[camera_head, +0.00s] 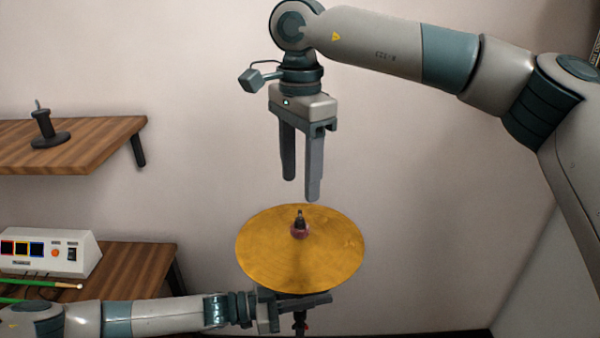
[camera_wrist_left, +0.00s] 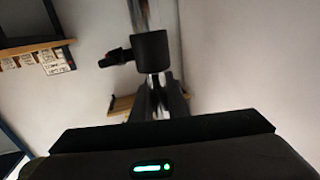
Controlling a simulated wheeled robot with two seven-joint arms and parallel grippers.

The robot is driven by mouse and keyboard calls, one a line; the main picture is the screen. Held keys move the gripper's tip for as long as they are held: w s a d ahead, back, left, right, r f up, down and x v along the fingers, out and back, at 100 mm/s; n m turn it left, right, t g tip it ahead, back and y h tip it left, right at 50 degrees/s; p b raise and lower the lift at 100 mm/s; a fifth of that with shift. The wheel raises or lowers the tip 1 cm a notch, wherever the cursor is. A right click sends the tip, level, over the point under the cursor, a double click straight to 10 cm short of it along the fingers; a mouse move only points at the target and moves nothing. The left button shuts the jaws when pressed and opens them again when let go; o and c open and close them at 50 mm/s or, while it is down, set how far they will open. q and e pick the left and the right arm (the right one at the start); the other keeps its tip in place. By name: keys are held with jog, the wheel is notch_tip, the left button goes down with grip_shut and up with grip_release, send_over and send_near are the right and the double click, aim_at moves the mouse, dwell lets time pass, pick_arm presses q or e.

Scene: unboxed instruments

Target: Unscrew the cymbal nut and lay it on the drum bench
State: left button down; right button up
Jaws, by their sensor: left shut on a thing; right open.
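The gold cymbal (camera_head: 270,255) lies nearly flat on its stand (camera_head: 301,322). At its centre a small dark nut-like tip (camera_head: 299,215) stands above a reddish piece (camera_head: 300,231). My right gripper (camera_head: 301,189) points down, open and empty, with its fingertips a little above the tip. My left gripper (camera_head: 310,299) is below the cymbal, shut on the stand pole. In the left wrist view the pole (camera_wrist_left: 139,14) runs down through a black collar (camera_wrist_left: 151,47) toward the left gripper. The wooden bench (camera_head: 140,262) is at the lower left.
A white box with coloured panels (camera_head: 75,252) and a green stick (camera_head: 40,282) are at the bench's left part. A wooden shelf (camera_head: 95,135) above bears a small black stand (camera_head: 46,128). The bench's right part is bare. Wall stands behind the cymbal.

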jog(key=m, duration=1)
jog(key=shift+m, duration=0.3)
jog(key=m, duration=0.8)
jog(key=shift+m, duration=0.4)
jog(key=m, duration=0.8)
jog(key=shift+m, duration=0.4)
jog(key=m, duration=0.9)
jog(key=shift+m, duration=0.4)
